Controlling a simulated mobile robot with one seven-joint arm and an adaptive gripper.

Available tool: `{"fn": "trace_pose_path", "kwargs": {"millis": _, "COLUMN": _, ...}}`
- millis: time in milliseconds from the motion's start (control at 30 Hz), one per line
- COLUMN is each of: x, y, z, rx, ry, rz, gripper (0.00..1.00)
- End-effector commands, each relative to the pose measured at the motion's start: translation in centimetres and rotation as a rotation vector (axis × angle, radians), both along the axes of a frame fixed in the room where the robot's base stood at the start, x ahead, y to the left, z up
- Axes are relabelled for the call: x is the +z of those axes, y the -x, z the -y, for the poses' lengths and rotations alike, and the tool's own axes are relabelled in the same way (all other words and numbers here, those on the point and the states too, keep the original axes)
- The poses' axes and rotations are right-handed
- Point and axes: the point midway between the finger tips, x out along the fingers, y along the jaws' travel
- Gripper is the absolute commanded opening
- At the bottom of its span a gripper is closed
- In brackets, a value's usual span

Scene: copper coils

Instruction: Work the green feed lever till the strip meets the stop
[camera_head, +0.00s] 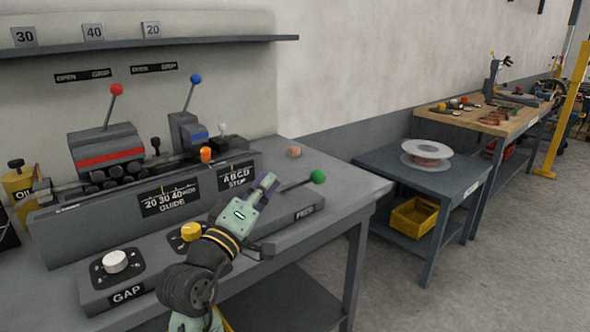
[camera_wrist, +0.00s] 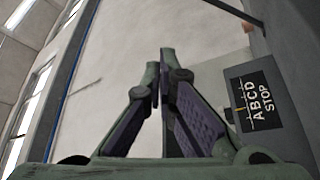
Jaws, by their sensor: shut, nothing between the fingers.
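The green feed lever (camera_head: 318,177) stands at the right end of the front panel by the FEED label, its dark rod slanting up to a green ball. My gripper (camera_head: 269,183) is just left of the lever, shut and empty, apart from the green ball. In the wrist view my gripper's fingers (camera_wrist: 161,68) are together, and the lever does not show. The ABCD STOP plate (camera_head: 237,178) is left of my gripper; it also shows in the wrist view (camera_wrist: 258,100). I cannot clearly make out the strip or its distance from the stop.
A small copper-coloured piece (camera_head: 294,152) is on the bench behind my gripper. Left are a GAP knob (camera_head: 115,261), a yellow knob (camera_head: 191,231), an orange knob (camera_head: 206,154), and red (camera_head: 116,89) and blue (camera_head: 196,78) ball levers. A side table (camera_head: 440,183) stands right.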

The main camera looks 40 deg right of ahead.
Motion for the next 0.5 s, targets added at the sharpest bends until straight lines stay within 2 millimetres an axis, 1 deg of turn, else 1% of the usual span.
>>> {"fn": "trace_pose_path", "kwargs": {"millis": 167, "x": 0.5, "y": -0.6, "z": 1.1, "rx": -0.001, "ry": -0.001, "rz": 0.000, "gripper": 0.00}}
{"fn": "trace_pose_path", "kwargs": {"millis": 267, "x": 1.2, "y": -1.3, "z": 2.6, "rx": -0.002, "ry": -0.001, "rz": 0.001, "gripper": 0.00}}
{"fn": "trace_pose_path", "kwargs": {"millis": 500, "x": 2.6, "y": -3.8, "z": 7.0, "rx": -0.002, "ry": -0.001, "rz": 0.000, "gripper": 0.00}}
